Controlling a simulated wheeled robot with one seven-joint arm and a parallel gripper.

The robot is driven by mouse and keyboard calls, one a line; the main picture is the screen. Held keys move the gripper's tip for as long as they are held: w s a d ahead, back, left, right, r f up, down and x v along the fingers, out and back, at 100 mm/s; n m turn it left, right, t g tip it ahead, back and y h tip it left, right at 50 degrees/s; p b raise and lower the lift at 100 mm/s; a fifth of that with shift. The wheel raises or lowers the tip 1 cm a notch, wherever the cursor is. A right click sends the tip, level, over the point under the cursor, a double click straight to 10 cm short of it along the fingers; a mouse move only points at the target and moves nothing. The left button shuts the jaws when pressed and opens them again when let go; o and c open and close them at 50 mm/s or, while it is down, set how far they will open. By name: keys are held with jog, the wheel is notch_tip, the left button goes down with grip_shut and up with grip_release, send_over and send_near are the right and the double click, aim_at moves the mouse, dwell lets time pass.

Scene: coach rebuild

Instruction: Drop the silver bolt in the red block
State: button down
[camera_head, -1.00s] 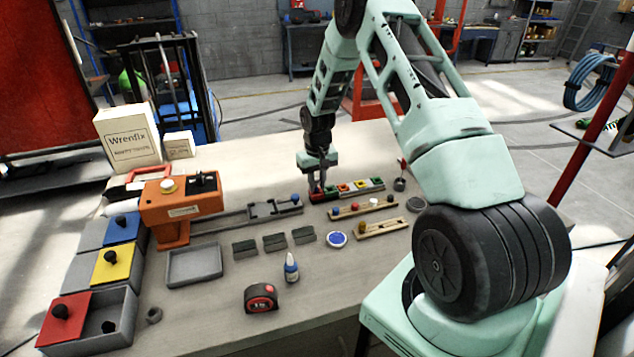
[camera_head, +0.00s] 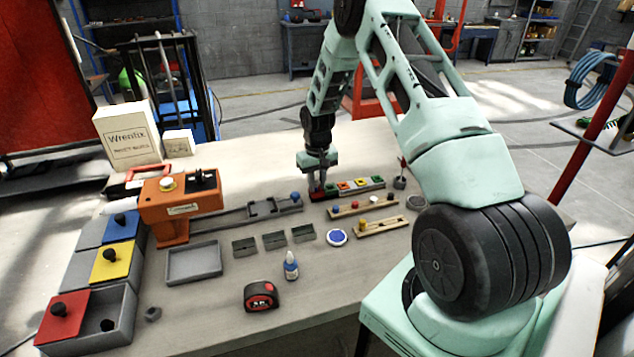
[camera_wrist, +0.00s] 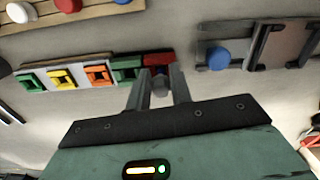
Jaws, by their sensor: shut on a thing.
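The red block (camera_head: 318,196) is at the left end of a row of coloured blocks on the bench. In the wrist view the red block (camera_wrist: 158,60) is at the row's right end, just beyond my fingertips. My gripper (camera_head: 317,187) is low over the red block. In the wrist view my gripper (camera_wrist: 160,80) is shut on a small grey, silvery piece, the bolt (camera_wrist: 160,86), held between the fingers. The bolt's lower end and the red block's opening are hidden, so I cannot tell whether the bolt is in it.
A green block (camera_wrist: 126,68) adjoins the red one. A grey rail fixture with a blue knob (camera_wrist: 218,58) lies close on the other side. Wooden strips with coloured pegs (camera_head: 362,208) lie in front.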

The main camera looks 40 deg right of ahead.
aim_at(317, 179)
jog(key=shift+f, duration=0.35)
dwell(0.4)
jog(key=c, duration=1.2)
grip_release()
jog(key=shift+o, duration=0.2)
jog(key=o, duration=0.3)
jog(key=shift+r, duration=0.1)
jog(key=shift+r+p, duration=1.7)
jog(key=shift+r, duration=1.25)
